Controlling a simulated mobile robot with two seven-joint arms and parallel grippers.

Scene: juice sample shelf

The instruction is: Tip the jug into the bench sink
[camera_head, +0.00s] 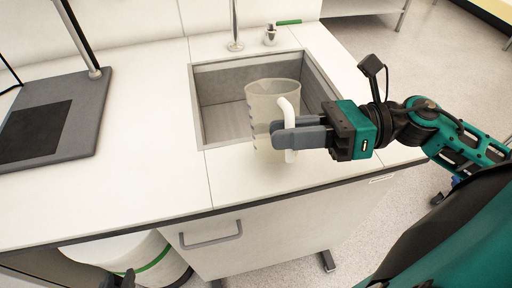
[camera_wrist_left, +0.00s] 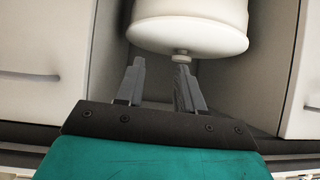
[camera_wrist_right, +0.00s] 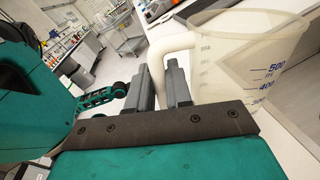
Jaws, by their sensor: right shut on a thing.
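A translucent jug (camera_head: 263,102) with a white handle (camera_head: 291,112) is upright in front of the bench sink (camera_head: 222,82), overlapping its near edge in the head view. My right gripper (camera_head: 284,134) is shut on the jug's handle from the right. In the right wrist view the jug (camera_wrist_right: 240,60) shows printed volume marks, and the handle (camera_wrist_right: 165,62) passes between the fingers (camera_wrist_right: 167,85). I cannot tell how high the jug is above the bench. My left gripper (camera_wrist_left: 158,85) is open and empty, low in front of the bench; its tip (camera_head: 118,280) barely shows in the head view.
A tap (camera_head: 235,40) stands behind the sink. A grey stand base (camera_head: 55,115) with a dark plate is at the left of the bench. A white container (camera_wrist_left: 188,28) stands under the bench near my left gripper.

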